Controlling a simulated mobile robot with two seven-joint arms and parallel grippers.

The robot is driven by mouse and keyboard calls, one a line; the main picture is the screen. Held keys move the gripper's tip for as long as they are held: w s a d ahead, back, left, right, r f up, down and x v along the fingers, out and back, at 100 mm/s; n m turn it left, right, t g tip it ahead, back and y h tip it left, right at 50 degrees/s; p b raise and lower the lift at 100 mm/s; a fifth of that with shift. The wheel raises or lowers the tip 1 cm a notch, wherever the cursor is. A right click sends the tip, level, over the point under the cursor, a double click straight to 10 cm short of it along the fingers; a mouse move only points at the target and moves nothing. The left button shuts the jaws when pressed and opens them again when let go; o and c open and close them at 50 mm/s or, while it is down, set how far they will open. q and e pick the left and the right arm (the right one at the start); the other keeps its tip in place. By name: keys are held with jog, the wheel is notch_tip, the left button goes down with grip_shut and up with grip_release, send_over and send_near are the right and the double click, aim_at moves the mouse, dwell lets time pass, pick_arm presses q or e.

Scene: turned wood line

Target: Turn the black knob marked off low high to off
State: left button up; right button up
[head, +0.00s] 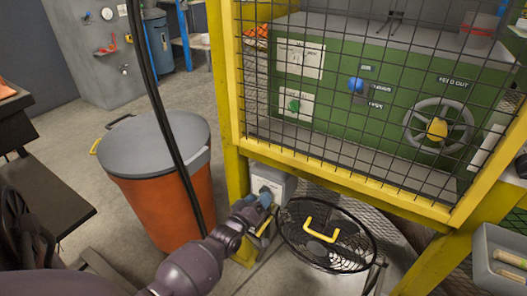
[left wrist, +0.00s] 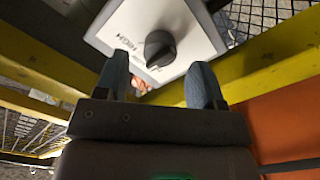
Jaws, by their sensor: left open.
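The black knob (left wrist: 160,48) sits on a white plate (left wrist: 185,22) on the front of a grey box. In the left wrist view the printed letters "HIGH" show beside it; the other marks are hard to read. In the head view the grey box (head: 287,183) is fixed low by the yellow post, and my gripper partly hides its front. My left gripper (left wrist: 162,72) is open, its two blue-grey fingertips just short of the knob and on either side of it. It also shows in the head view (head: 264,198), close to the box. My right gripper is out of view.
A yellow frame (head: 345,163) with black mesh stands above the box, a green machine (head: 335,115) behind it. A round black fan (head: 327,258) with a yellow handle is right of my gripper. An orange bin (head: 150,205) with a grey lid stands left; a black cable hangs before it.

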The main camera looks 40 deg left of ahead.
pick_arm(q)
jog(key=shift+x, duration=1.3)
jog(key=c, duration=0.9)
